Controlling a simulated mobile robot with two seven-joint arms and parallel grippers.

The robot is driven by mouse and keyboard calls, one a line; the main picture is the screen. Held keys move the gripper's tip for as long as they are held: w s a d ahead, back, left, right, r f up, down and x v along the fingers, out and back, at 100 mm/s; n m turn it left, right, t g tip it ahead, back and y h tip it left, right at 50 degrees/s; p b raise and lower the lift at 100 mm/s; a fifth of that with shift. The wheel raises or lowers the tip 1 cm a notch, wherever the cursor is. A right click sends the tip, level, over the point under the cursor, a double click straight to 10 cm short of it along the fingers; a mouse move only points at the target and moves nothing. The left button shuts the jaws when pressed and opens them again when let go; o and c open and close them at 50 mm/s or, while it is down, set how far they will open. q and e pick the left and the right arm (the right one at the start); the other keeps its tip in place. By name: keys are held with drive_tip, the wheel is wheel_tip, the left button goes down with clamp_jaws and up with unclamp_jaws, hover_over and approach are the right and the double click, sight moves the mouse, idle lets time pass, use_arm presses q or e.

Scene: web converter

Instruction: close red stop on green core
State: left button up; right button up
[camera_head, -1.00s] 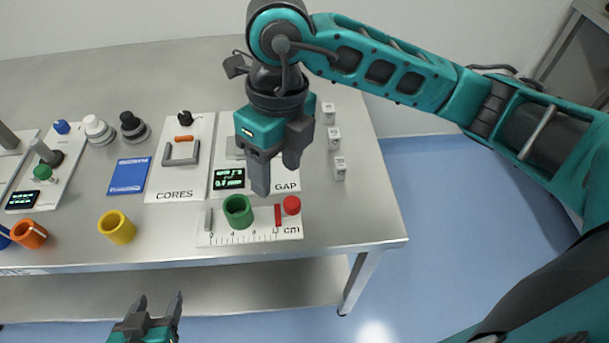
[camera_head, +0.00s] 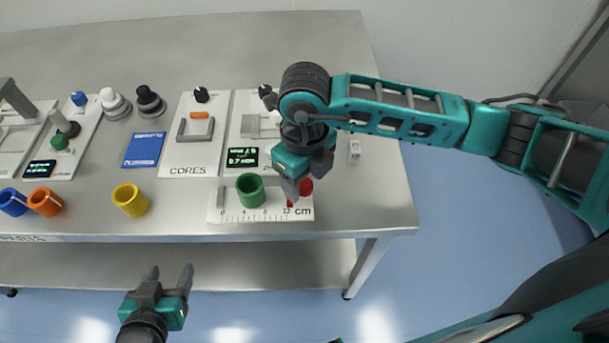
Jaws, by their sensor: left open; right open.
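The green core (camera_head: 250,190) stands on the white cm ruler plate (camera_head: 265,216), right of a grey fixed stop (camera_head: 221,196). The red stop (camera_head: 290,202) is on the plate to the right of the core, with a gap between them. It is mostly hidden behind my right gripper's fingers. Its round red knob (camera_head: 306,187) shows just to the right. My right gripper (camera_head: 295,196) points down at the red stop, its fingers open; I cannot tell whether they touch it. My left gripper (camera_head: 171,277) is open and empty, low in front of the table.
A yellow core (camera_head: 130,200), an orange core (camera_head: 45,201) and a blue core (camera_head: 12,201) stand to the left. The CORES panel (camera_head: 187,158), the gap panel with its display (camera_head: 243,157) and a blue booklet (camera_head: 144,150) lie behind. The table front right of the plate is clear.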

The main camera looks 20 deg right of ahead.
drive_tip(key=shift+f, duration=0.15)
drive_tip(key=shift+c, duration=0.2)
drive_tip(key=c, duration=0.8)
drive_tip(key=shift+o, duration=0.2)
drive_tip(key=shift+w+a, duration=0.15)
drive_tip(key=shift+a, duration=0.3)
drive_tip(key=shift+w+a+b, duration=0.3)
drive_tip(key=shift+a+b, duration=0.2)
drive_tip(key=shift+a, duration=0.45)
drive_tip(key=shift+w+a, duration=0.1)
drive_tip(key=shift+a, duration=0.35)
use_arm(q)
drive_tip(key=shift+w+a+f, duration=0.2)
drive_tip(key=shift+a+f, duration=0.05)
drive_tip(key=shift+a, duration=0.25)
drive_tip(key=shift+w+a+f, duration=0.15)
drive_tip(key=shift+a+f, duration=0.05)
drive_tip(key=shift+a, duration=0.25)
use_arm(e)
drive_tip(key=shift+d, duration=0.1)
use_arm(q)
drive_tip(key=shift+d, duration=0.1)
use_arm(e)
drive_tip(key=o, duration=0.8)
